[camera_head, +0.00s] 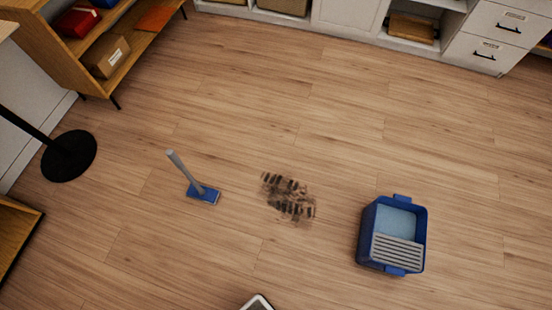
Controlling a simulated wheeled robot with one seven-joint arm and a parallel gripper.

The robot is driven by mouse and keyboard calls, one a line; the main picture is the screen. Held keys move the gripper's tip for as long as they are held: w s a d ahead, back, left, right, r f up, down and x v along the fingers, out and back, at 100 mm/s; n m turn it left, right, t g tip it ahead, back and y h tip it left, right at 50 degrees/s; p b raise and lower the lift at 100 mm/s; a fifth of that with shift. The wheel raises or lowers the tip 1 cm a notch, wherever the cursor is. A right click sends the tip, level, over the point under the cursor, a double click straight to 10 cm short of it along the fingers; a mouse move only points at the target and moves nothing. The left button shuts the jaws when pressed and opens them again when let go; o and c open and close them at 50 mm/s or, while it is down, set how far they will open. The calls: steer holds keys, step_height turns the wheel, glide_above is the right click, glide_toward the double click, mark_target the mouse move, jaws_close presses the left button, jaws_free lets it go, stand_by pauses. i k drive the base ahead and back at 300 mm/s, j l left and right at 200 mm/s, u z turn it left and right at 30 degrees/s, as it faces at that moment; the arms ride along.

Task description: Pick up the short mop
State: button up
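The short mop (184,174) stands on the wooden floor left of the middle in the head view. It has a grey handle that leans up and to the left, and a flat blue head (203,194) resting on the floor. Nothing is touching the mop. A small light-rimmed dark piece (257,303) pokes in at the bottom edge; I cannot tell what it is. My gripper is not recognisable in this view.
Dark smudges (288,196) mark the floor right of the mop. A blue bucket (365,235) with water and a grey grate stands further right. A black lamp base (69,156) and wooden shelf (62,52) are at left. White cabinets (345,14) line the back. Floor around the mop is clear.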

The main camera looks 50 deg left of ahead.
mark_target(196, 191)
steer(key=u, duration=2.05)
steer(key=i+l+u, duration=0.15)
steer(key=i+u, duration=0.25)
steer(key=i+l+u, duration=0.8)
steer(key=k+j, duration=0.05)
steer(key=j, duration=0.05)
